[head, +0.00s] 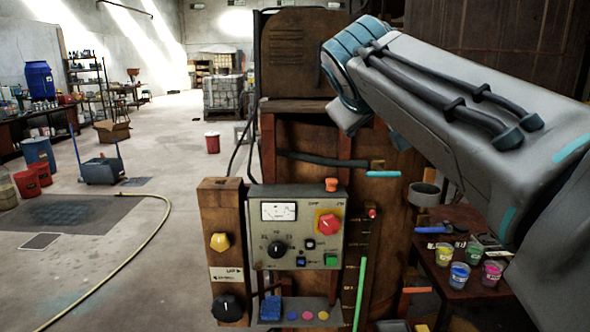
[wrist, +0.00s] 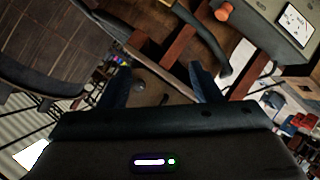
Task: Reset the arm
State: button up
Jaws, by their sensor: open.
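My gripper (wrist: 160,72) shows in the wrist view with its two dark fingers apart and nothing between them. Beyond the fingers are brown beams and a dark curved hose. My arm (head: 470,110) reaches from the right edge of the head view up to a blue-ringed joint, in front of the rusty vat structure. The gripper itself cannot be made out in the head view; it seems hidden behind the arm. A grey control panel (head: 270,250) with a gauge, a black dial, a red knob and a green button stands left of the arm. A corner of this panel (wrist: 285,12) shows in the wrist view.
A wooden post (head: 222,290) with a yellow knob and black dial stands beside the panel. A table (head: 455,288) with several paint cups is at lower right, under the arm. A yellow hose (head: 160,235) crosses the floor. Open floor lies at left.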

jog(key=s+d+f+m+g+y, duration=0.1)
jog(key=s+f+m+g, duration=0.1)
jog(key=s+f, duration=0.5)
jog(key=s+f+m+g+y, duration=0.1)
jog(key=s+f+g, duration=0.3)
jog(key=f, duration=1.3)
jog(key=s+d+f+m+g+y, duration=0.1)
jog(key=s+f+m+g, duration=0.1)
jog(key=s+f, duration=0.9)
notch_tip(320, 180, down, 2)
jog(key=shift+s+d+f+m+g+y, duration=0.1)
jog(key=shift+s+d+m+g+y, duration=0.25)
jog(key=shift+g, duration=0.25)
